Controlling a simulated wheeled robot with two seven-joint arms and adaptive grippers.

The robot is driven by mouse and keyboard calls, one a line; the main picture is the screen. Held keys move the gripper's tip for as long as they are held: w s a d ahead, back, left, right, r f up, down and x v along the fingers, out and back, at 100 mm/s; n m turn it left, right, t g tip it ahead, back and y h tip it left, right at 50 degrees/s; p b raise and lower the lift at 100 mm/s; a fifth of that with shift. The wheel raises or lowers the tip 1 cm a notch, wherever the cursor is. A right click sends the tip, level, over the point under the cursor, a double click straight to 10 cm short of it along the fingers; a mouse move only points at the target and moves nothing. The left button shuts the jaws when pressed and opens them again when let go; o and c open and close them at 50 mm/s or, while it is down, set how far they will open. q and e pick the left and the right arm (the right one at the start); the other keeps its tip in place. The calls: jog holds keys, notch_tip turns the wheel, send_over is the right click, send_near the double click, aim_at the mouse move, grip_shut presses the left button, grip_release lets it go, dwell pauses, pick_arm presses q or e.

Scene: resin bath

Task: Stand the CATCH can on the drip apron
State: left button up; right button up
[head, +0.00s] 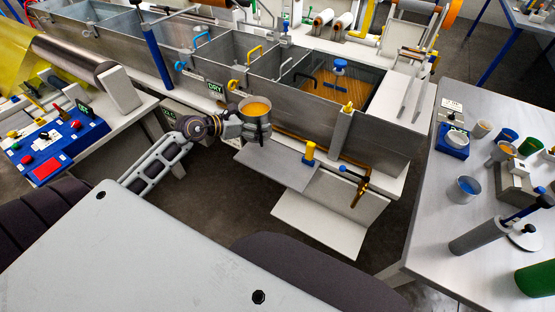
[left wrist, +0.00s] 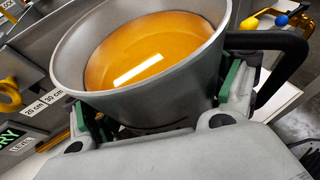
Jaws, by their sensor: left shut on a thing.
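My left gripper (head: 238,127) is shut on a grey metal can (head: 257,128) holding amber liquid. In the left wrist view the can (left wrist: 150,104) sits between the green-padded fingers (left wrist: 155,115), with its black handle to the right. No CATCH label is readable on it. In the head view the can is in front of the tank wall, near the back left end of a flat grey plate (head: 275,167), which looks like the drip apron. The can looks held above the plate; the gap is hard to judge. My right gripper is not in view.
The long metal tank (head: 375,135) stands behind the can. A yellow-topped valve (head: 309,152) and a blue-handled tap (head: 352,177) are at the plate's right. A lower pale plate (head: 325,222) lies in front. The right table (head: 425,215) holds cups and a grey cylinder.

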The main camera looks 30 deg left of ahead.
pick_arm(q)
notch_tip(320, 180, down, 5)
jog(key=shift+w+f+b, duration=0.1)
jog(key=shift+f+b, duration=0.2)
jog(key=shift+f, duration=0.15)
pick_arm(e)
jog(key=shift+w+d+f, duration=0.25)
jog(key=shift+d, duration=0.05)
pick_arm(q)
jog(key=shift+f, duration=0.1)
jog(key=shift+f, duration=1.4)
jog(key=shift+f+b, duration=0.3)
jog(key=shift+f, duration=0.05)
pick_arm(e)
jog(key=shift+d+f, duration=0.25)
pick_arm(q)
jog(key=shift+f, duration=0.1)
jog(key=o, duration=1.9)
jog(key=shift+f, duration=0.15)
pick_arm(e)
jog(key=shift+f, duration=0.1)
